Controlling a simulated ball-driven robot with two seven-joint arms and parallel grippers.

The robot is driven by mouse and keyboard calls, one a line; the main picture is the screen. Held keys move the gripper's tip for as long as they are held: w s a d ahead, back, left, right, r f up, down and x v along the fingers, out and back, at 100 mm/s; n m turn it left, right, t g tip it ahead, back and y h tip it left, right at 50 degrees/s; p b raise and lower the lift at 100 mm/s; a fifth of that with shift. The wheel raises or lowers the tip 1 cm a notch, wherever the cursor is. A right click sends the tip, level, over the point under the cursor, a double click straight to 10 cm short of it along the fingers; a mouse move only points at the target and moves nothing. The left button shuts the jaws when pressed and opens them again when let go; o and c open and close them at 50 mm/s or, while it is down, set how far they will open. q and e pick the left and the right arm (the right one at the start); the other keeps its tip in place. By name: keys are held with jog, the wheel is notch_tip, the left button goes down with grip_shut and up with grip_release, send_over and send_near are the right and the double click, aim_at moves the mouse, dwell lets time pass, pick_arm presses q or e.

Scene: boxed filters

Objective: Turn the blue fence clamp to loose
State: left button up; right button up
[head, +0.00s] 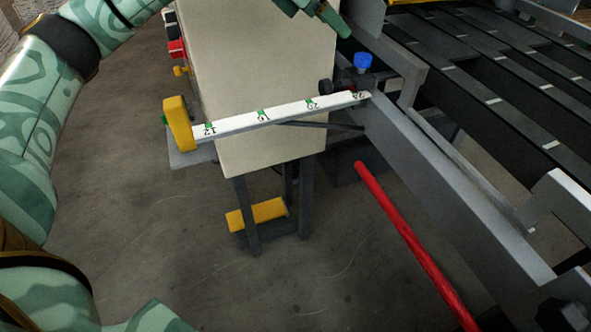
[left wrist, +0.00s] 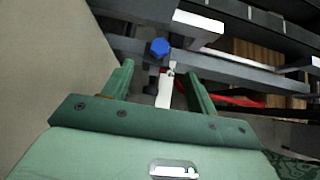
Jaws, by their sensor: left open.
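The blue fence clamp (head: 362,62) is a small blue knob. In the head view it stands upright by the far end of the white numbered scale bar (head: 240,122), next to the grey rail. In the left wrist view the blue clamp (left wrist: 159,47) shows just beyond and between the fingertips, apart from them. My left gripper (left wrist: 160,82) is open and empty, with its two green fingers spread. In the head view only part of this left gripper (head: 322,14) shows at the top edge, above and left of the clamp. My right gripper is not in view.
A pale cabinet (head: 262,60) stands left of the clamp. A grey rail (head: 450,190) and dark slatted bed (head: 480,60) lie to the right. A red bar (head: 415,240) slants below. A yellow block (head: 178,123) ends the scale bar. Open floor lies lower left.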

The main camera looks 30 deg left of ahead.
pick_arm(q)
jog(key=s+d+p+v, duration=0.1)
jog(key=p+v, duration=0.1)
jog(key=v, duration=0.3)
jog(key=s+d+f+n+t+h, duration=0.1)
jog(key=s+d+f+n+h, duration=0.2)
jog(key=d+h, duration=0.5)
jog(key=d+f+n+t+h, duration=0.1)
jog(key=d+f+n+h, duration=0.3)
jog(key=d, duration=0.7)
jog(key=s+a+f+n+t+y+p, duration=0.1)
jog(key=s+a+f+n+y, duration=0.2)
jog(key=f+n, duration=0.5)
jog(key=s+a+f+n+t+y+p, duration=0.1)
jog(key=a+f+n+y, duration=0.5)
jog(key=f, duration=0.9)
jog(key=s+a+f+n+t+y+p, duration=0.1)
jog(key=s+a+f+n+y+p, duration=0.2)
jog(key=f+n, duration=0.7)
jog(key=s+a+f+y, duration=0.1)
jog(key=s+a+y, duration=0.1)
jog(key=y, duration=0.2)
jog(key=shift+s+f+y, duration=0.2)
jog(key=shift+f+y, duration=0.1)
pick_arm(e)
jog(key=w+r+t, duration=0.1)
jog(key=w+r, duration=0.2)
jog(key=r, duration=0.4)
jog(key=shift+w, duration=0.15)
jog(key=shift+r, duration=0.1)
